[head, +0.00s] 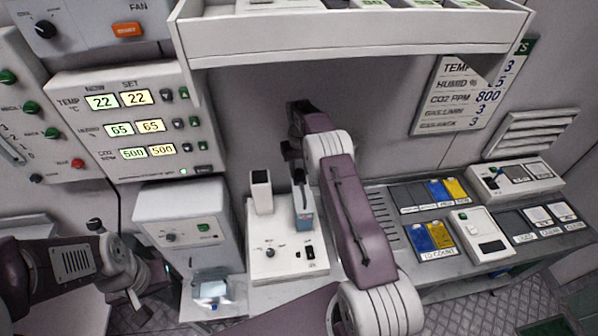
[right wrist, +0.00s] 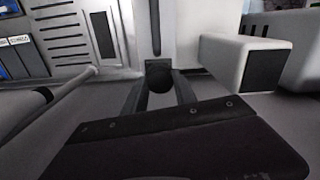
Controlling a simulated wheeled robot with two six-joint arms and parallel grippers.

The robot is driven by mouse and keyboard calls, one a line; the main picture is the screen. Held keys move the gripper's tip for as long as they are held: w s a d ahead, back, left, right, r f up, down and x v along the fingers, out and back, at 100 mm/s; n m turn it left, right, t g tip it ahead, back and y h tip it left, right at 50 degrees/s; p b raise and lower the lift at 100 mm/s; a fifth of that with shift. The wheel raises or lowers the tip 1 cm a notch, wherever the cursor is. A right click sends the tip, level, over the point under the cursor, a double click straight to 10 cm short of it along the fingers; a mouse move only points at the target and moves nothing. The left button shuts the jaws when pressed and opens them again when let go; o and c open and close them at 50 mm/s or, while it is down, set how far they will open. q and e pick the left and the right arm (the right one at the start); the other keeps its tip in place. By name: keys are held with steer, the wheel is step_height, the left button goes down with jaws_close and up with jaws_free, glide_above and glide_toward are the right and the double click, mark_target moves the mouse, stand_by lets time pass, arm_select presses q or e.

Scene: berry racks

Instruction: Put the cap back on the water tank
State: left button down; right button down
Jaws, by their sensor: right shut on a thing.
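My right gripper (head: 291,154) hangs above the white bench device at the centre of the head view. In the right wrist view, its fingers (right wrist: 160,92) are shut on a dark round piece, which looks like the cap (right wrist: 159,74). The water tank (head: 305,214) appears to be the narrow blue-grey container on the device, just below and right of the gripper. The tank's top is partly hidden, and I cannot tell whether the cap touches it. My left gripper (head: 150,296) is low at the left, away from the device; its jaw opening is unclear.
A white upright post with a dark face (head: 261,190) stands just left of the tank. A white box (head: 188,222) stands further left, with a clear container (head: 211,291) before it. A shelf (head: 350,42) overhangs the back.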

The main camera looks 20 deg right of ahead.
steer(key=shift+s+f, duration=0.2)
steer(key=shift+f, duration=0.4)
steer(key=shift+d+f, duration=0.15)
steer(key=c, duration=1.1)
jaws_free()
steer(key=shift+o, duration=0.5)
arm_select(q)
steer(key=shift+s+r, duration=0.1)
steer(key=shift+r, duration=0.25)
arm_select(e)
steer(key=shift+w, duration=0.1)
arm_select(q)
steer(key=shift+d, duration=0.1)
